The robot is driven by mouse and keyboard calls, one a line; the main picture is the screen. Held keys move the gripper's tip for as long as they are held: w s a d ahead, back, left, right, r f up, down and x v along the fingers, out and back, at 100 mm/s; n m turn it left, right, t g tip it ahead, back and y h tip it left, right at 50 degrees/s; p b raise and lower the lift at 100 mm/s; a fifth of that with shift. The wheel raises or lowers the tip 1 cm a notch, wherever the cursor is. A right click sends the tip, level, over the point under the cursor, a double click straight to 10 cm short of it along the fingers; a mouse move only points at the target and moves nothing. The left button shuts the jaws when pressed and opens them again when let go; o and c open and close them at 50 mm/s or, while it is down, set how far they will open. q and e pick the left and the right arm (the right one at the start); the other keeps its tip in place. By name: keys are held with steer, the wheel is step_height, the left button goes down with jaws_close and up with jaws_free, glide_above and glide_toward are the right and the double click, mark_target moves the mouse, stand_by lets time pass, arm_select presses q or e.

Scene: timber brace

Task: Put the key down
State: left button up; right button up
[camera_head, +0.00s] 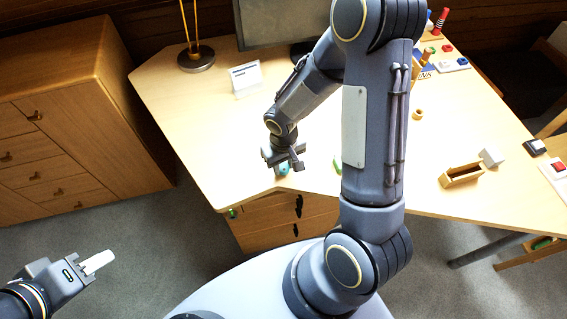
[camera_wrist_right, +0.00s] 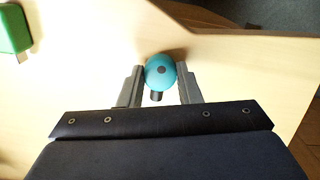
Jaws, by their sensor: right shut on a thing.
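The key shows as a teal rounded head with a dark stub in the right wrist view (camera_wrist_right: 160,70). My right gripper (camera_wrist_right: 160,88) is shut on it, with one finger on each side. In the head view, the teal piece (camera_head: 284,169) shows just under my right gripper (camera_head: 285,161), over the desk's near left part. I cannot tell whether it touches the desktop. My left gripper (camera_head: 98,262) is away from the desk, over the floor at lower left. Its pale fingers look like one piece, so its opening is unclear.
The wooden desk (camera_head: 200,110) has bare top around the right gripper. A green block (camera_wrist_right: 14,30) lies nearby. A white card stand (camera_head: 246,78), lamp base (camera_head: 196,58) and monitor stand behind. A small wooden box (camera_head: 461,175) is at right. Drawers (camera_head: 270,220) are below the desk's near edge.

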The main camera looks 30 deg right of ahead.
steer(key=shift+f+b, duration=0.35)
steer(key=shift+b, duration=0.1)
steer(key=o, duration=1)
steer(key=shift+c, duration=0.2)
steer(key=shift+r, duration=0.1)
